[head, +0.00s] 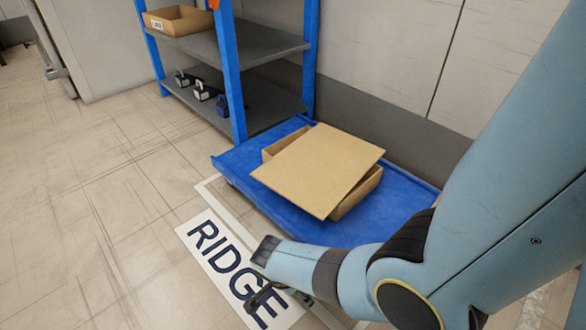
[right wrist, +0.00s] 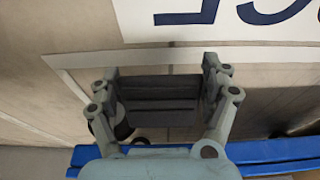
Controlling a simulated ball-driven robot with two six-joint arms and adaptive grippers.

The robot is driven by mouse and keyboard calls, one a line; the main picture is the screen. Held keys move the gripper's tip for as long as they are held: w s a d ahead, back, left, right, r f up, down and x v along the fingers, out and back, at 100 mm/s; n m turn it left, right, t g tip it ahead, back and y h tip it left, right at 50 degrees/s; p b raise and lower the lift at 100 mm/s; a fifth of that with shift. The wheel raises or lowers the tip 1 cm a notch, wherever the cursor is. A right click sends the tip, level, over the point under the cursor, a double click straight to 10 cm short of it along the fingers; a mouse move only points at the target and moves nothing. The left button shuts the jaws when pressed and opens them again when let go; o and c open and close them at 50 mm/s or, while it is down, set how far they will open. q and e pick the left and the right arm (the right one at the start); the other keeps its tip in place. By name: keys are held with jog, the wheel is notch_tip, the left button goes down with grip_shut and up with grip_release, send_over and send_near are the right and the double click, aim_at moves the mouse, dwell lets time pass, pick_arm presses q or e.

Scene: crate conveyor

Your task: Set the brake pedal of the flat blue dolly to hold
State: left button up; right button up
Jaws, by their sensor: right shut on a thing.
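The flat blue dolly (head: 390,207) stands on the floor against the shelf and wall, with a cardboard box on it. Its blue edge also shows in the right wrist view (right wrist: 270,151). My right gripper (head: 262,274) is low at the dolly's front side, above the floor sign. In the right wrist view my right gripper (right wrist: 162,72) has its fingers on both ends of a dark ribbed bar, the brake pedal (right wrist: 158,96). A dark round caster (right wrist: 121,126) is beside it. The pedal's tilt cannot be told. My left gripper is not in view.
The box (head: 354,199) carries a loose, skewed cardboard sheet (head: 318,168). A blue-framed shelf (head: 230,75) with a carton (head: 180,20) and small items stands behind. A white floor sign (head: 213,243) lies in front. The floor at left is clear.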

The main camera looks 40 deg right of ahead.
jog(key=shift+w, duration=0.1)
jog(key=o, duration=1.6)
jog(key=shift+v, duration=3.8)
